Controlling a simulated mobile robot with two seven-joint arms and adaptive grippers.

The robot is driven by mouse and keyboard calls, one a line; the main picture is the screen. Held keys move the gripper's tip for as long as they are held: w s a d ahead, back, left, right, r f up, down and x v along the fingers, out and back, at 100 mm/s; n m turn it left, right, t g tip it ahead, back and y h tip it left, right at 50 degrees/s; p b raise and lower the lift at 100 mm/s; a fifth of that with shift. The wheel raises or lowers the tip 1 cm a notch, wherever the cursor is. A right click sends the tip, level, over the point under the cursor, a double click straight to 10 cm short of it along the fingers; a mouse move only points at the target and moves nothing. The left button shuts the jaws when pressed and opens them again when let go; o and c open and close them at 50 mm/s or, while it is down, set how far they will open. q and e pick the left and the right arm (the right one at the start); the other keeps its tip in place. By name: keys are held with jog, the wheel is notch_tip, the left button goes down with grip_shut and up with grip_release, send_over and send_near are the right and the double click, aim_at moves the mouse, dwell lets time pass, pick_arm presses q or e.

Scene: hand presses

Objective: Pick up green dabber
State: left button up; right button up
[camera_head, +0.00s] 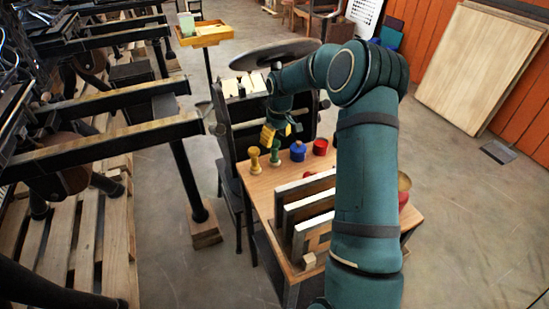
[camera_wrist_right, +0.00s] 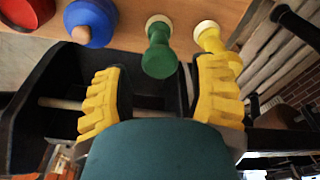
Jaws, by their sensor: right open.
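The green dabber (camera_head: 275,153) stands on the wooden table, between a yellow dabber (camera_head: 254,160) on its left and a blue pot (camera_head: 298,151) on its right. In the right wrist view the green dabber (camera_wrist_right: 159,50) lies ahead of the gap between my yellow fingers, with its pale round end at the top. My right gripper (camera_head: 279,133) is open and empty; its fingers (camera_wrist_right: 158,95) sit apart on either side, not touching the dabber. In the head view it is above and close to the green dabber. My left gripper is not in view.
The yellow dabber (camera_wrist_right: 212,40) is close beside the right finger's line. A red pot (camera_head: 320,146) stands right of the blue one. Upright framed boards (camera_head: 306,190) stand on the table (camera_head: 262,199). A black press (camera_head: 240,120) is behind it.

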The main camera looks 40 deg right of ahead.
aim_at(275, 142)
jog(key=f, duration=0.4)
jog(key=shift+w+b, duration=0.3)
jog(key=shift+b, duration=0.1)
jog(key=shift+r, duration=0.1)
jog(key=c, duration=0.9)
jog(key=shift+c, duration=0.2)
